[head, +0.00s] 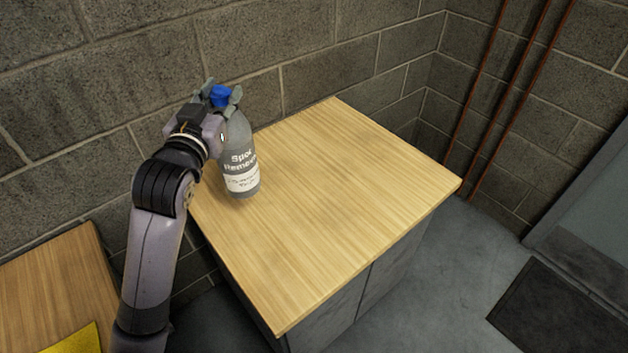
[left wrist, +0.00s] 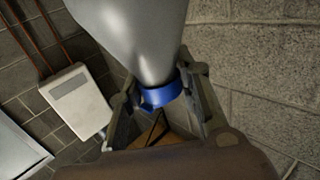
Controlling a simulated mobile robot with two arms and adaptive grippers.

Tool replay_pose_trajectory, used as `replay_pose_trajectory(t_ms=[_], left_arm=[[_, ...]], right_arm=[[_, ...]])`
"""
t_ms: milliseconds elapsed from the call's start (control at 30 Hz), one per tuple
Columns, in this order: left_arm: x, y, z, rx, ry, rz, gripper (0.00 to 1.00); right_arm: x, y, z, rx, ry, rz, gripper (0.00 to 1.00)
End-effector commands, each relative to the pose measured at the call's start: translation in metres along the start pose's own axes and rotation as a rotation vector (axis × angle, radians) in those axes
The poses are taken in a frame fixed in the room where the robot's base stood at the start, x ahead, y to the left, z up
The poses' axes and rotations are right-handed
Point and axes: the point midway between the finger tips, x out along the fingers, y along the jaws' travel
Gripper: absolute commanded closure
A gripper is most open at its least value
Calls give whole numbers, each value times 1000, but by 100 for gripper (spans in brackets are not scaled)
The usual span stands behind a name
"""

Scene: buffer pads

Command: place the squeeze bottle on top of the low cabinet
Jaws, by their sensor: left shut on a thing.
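The squeeze bottle (head: 240,165) is grey with a blue cap and a white label, and it is nearly upright. My left gripper (head: 222,96) is shut on it around the blue cap and neck. In the left wrist view the fingers (left wrist: 160,100) close on the blue collar, and the grey body (left wrist: 140,35) fills the top. The low cabinet (head: 330,190) has a light wood top and grey doors. The bottle shows over the left part of this top; I cannot tell whether its base touches. My right gripper is not in view.
The cabinet top is otherwise bare. Another wooden surface (head: 55,290) with a yellow item (head: 75,340) is at the lower left. A block wall (head: 270,45) stands behind, with red pipes (head: 510,95) at the right. A dark mat (head: 560,310) lies on the floor.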

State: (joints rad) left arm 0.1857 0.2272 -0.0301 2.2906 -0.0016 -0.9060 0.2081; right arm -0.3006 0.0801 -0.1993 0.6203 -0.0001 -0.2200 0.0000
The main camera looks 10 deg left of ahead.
Motion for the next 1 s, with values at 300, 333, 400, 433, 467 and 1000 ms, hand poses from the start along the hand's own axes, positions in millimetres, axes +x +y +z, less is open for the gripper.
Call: replay_pose_trajectory(t_ms=[300,333,400,433,467,1000], left_arm=[[17,-33,-60,6,8,-39,100],[17,-34,-62,6,8,-41,100],[18,-36,-65,5,7,-43,100],[18,-36,-66,5,6,-44,100],[18,-37,-66,5,5,-44,100],[18,-34,45,4,-2,-44,100]], right_arm=[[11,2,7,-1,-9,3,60],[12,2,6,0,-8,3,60],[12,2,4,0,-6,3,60],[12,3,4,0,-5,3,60],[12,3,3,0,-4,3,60],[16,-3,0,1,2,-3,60]])
